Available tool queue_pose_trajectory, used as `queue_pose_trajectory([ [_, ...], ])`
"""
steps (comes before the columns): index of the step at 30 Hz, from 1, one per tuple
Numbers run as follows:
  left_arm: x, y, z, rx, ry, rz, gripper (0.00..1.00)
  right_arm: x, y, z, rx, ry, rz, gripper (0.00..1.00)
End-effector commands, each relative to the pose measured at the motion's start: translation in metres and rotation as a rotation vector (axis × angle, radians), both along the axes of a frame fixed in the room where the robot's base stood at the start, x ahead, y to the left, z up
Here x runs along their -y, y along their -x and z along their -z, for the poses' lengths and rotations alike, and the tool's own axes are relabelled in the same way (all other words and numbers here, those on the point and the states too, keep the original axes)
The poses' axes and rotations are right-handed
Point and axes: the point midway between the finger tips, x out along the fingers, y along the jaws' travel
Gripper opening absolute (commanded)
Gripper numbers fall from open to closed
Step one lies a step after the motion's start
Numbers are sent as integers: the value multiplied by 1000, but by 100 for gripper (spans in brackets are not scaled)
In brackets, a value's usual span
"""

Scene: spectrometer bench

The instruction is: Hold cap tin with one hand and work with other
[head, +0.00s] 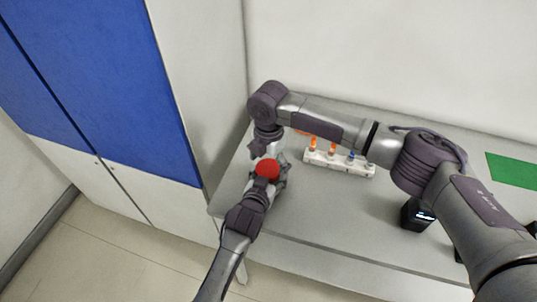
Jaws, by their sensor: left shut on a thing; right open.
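The red round thing (268,168), which I take to be the cap tin, is near the left end of the grey bench (320,215). My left gripper (270,178) reaches up from the bottom of the head view and is shut on it, with fingers at its sides. My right gripper (266,152) comes over from the right and points down just behind and above the red thing. It is open; its fingertips are small and partly hidden, and I cannot tell whether they touch the tin.
A white rack (340,165) with orange-topped and blue-topped pieces stands right of the grippers. Part of an orange thing (303,132) shows behind it. A black device with a lit display (418,214) and a green mat (513,170) are further right. The front middle bench is clear.

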Motion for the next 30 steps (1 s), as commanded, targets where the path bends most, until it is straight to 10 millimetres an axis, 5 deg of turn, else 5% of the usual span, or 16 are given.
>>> queue_pose_trajectory([
  [11,-1,1,2,-4,-3,-1,0,0,0,6,0,0,0,92],
  [23,-1,1,2,-4,-3,-1,0,0,0,6,0,0,0,25],
  [30,-1,1,2,-4,-3,-1,0,0,1,6,-4,-1,190,25],
])
